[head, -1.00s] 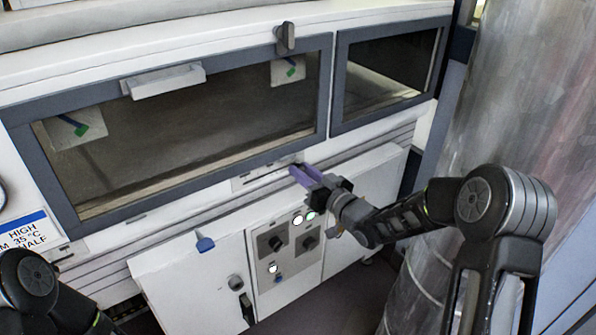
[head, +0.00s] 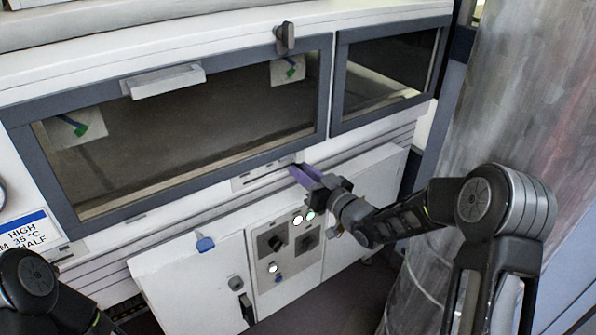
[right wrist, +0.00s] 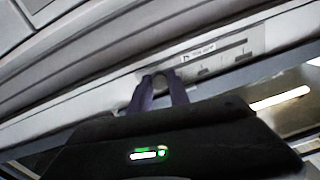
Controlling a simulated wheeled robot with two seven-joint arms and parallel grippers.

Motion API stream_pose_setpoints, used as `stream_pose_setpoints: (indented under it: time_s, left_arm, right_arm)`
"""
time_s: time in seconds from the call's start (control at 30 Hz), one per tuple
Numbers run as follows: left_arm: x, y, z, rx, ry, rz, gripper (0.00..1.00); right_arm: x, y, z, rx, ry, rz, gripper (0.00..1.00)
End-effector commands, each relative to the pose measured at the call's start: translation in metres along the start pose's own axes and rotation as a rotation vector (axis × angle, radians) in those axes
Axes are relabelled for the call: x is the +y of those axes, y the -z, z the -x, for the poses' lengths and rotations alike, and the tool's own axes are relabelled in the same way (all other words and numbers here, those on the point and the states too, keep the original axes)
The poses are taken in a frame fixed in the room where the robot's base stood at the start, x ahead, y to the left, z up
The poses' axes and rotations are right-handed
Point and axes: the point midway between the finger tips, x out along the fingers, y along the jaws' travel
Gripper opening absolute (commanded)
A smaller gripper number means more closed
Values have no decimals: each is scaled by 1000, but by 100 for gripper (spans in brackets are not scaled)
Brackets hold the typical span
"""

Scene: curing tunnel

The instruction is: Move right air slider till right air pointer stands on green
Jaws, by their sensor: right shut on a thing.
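My right gripper (head: 303,174) is shut at the right end of a pale slider plate (head: 262,180) below the large window. In the right wrist view my purple fingers (right wrist: 159,92) close around a small grey knob (right wrist: 160,82), the right air slider's, at one end of the slotted plate (right wrist: 222,50). The right air pointer (head: 293,62) is a small blue bar on a pale card behind the window's upper right. Its lower end appears at or close to the green mark (head: 290,72); exact contact is too small to tell. My left gripper is out of view.
Another blue pointer (head: 66,120) with a green mark (head: 80,130) shows behind the window's left side. A large metal cylinder (head: 510,100) stands at right.

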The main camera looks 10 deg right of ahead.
Motion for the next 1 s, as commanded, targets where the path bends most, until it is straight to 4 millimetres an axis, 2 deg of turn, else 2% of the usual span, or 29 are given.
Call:
stream_pose_setpoints:
  time_s: [0.37, 0.63, 0.9, 0.93, 1.0]
  left_arm:
    - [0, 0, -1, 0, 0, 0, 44]
    - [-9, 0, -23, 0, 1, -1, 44]
    - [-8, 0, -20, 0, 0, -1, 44]
    - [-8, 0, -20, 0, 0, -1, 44]
    - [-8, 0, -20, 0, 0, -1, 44]
  right_arm:
    - [-3, 0, -1, 2, 5, 1, 0]
    - [-35, -6, -2, 6, 7, 0, 0]
    - [-36, -4, -2, 4, 3, 0, 0]
    - [-36, -4, -2, 4, 3, 0, 24]
    - [-36, -4, -2, 4, 3, 0, 30]
